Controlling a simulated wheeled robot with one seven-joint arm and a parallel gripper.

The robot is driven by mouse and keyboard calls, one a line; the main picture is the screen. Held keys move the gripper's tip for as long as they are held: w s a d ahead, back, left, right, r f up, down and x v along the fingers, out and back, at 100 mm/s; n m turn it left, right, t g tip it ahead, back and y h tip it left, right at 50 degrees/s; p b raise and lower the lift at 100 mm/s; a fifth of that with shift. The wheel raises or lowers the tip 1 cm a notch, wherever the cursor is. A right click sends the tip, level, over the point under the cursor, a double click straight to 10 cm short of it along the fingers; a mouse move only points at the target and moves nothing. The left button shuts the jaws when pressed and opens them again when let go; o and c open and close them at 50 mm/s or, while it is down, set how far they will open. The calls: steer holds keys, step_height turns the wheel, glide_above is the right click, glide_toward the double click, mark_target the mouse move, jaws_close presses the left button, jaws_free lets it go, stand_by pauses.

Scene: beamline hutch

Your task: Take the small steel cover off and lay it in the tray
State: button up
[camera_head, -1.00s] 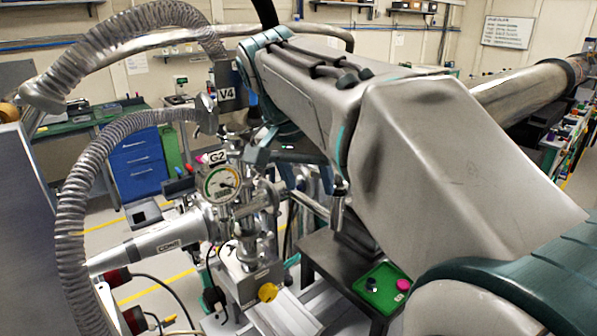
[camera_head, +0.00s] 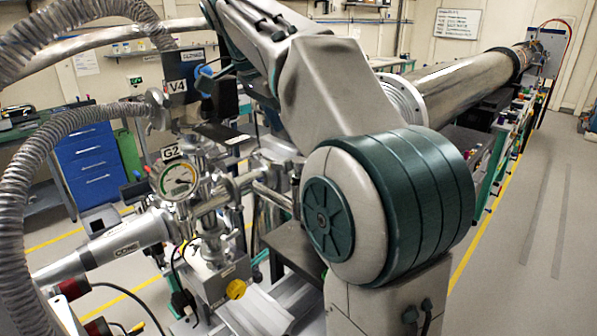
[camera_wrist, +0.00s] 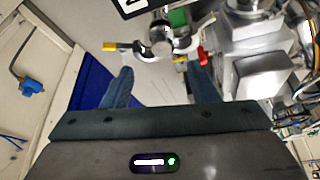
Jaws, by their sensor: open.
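My gripper (camera_wrist: 160,70) is open in the wrist view, its two dark fingers apart with nothing between them. Just beyond the fingertips is a round steel fitting (camera_wrist: 161,41) with a yellow-tipped and a red-tipped part at its sides. I cannot tell whether this fitting is the small steel cover; no part is clearly a cover. In the head view my arm reaches toward the vacuum assembly around the G2 gauge (camera_head: 177,180), and its end is hard to make out there. The tray is not visible now; my arm covers the area where a green tray showed earlier.
A long steel beam pipe (camera_head: 460,88) runs back right. Open floor (camera_head: 540,230) lies at the right.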

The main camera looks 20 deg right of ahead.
steer(key=shift+x, duration=4)
steer(key=shift+w+d+r, duration=0.1)
steer(key=shift+w, duration=0.05)
steer(key=c, duration=1.1)
